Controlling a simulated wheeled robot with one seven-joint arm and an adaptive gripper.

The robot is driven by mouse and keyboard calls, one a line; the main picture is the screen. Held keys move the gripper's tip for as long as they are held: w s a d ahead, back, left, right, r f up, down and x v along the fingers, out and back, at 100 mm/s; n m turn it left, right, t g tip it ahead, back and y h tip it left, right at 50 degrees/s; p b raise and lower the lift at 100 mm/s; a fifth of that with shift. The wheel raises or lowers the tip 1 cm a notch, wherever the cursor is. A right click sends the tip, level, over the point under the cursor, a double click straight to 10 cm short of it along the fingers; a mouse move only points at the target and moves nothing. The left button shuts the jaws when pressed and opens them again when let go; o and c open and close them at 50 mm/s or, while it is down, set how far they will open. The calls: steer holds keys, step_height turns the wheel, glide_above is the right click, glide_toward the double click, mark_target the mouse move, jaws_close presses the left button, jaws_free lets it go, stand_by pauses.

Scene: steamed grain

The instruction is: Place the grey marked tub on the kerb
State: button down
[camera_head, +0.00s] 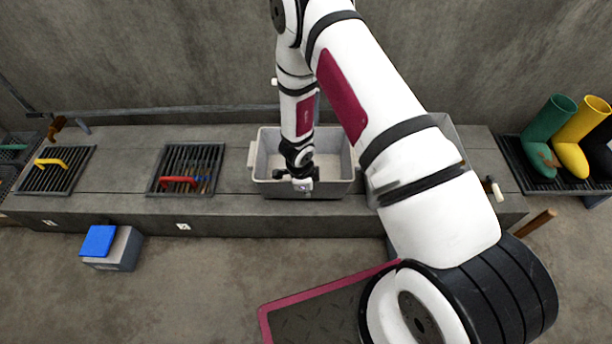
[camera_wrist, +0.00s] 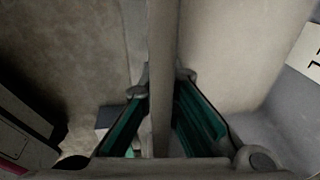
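A light grey tub (camera_head: 345,183) stands at the kerb (camera_head: 232,222), its open top facing up. Whether its base rests on the kerb is hard to tell. My gripper (camera_head: 300,184) is at the tub's front side, low over its rim. In the wrist view, the two green-padded fingers of my gripper (camera_wrist: 162,110) straddle a thin pale wall (camera_wrist: 163,60), one on each side. The tips look very close to the wall; contact is unclear. A white label with dark marks (camera_wrist: 308,52) shows at the right edge of the wrist view.
Another grey container (camera_head: 446,128) is partly hidden behind my arm. Grates with a yellow handle (camera_head: 50,162) and a red handle (camera_head: 180,181) lie left. Green (camera_head: 548,125) and yellow boots (camera_head: 578,140) stand right. A blue-topped grey box (camera_head: 118,250) is on the floor.

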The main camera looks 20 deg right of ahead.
steer(key=shift+w+d+r+p, duration=0.1)
steer(key=shift+w+d+p, duration=0.2)
steer(key=shift+w+p, duration=0.5)
steer(key=shift+w+d+r+p, duration=0.1)
steer(key=shift+w+d+p, duration=0.3)
steer(key=shift+w, duration=0.7)
steer(key=shift+w+d+f, duration=0.1)
steer(key=shift+w+d, duration=0.1)
steer(key=shift+w, duration=0.6)
steer(key=shift+w+d+f, duration=0.1)
steer(key=shift+w+d, duration=0.05)
steer(key=shift+w, duration=0.65)
steer(key=shift+f+b, duration=1.1)
steer(key=shift+f, duration=0.65)
steer(key=shift+r, duration=0.1)
steer(key=c, duration=2.3)
jaws_free()
steer(key=o, duration=0.5)
